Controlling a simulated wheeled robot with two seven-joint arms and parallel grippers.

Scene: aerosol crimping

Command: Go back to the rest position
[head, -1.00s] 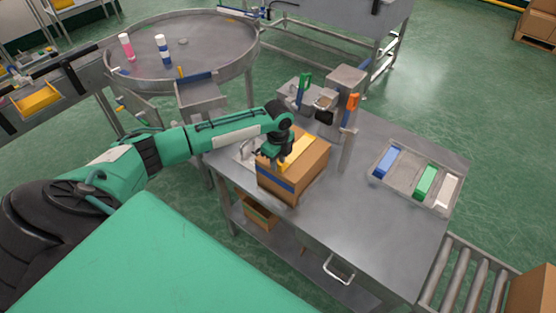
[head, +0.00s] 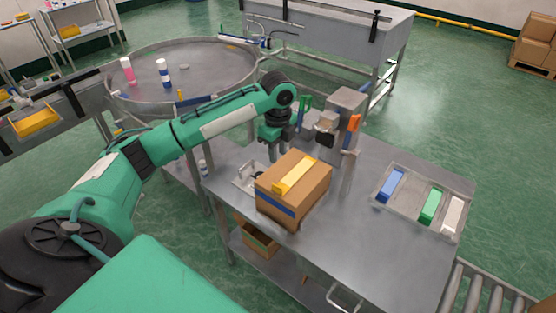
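My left gripper (head: 278,152) hangs from the green arm that comes in from the left. It is above the table's left back part, behind the cardboard box and beside the crimping machine (head: 343,125). Its fingers point down and are small and partly hidden by the box, so I cannot tell whether they are open. The cardboard box (head: 292,187), with a yellow strip on top and a blue band on its side, stands on the metal table (head: 375,235), apart from the arm. My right gripper is not in view.
A tray (head: 420,200) with blue, green and white blocks lies at the table's right. A round metal table (head: 205,85) with a pink and a blue-white can stands behind left. A roller conveyor (head: 490,290) is at lower right. The table's front middle is clear.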

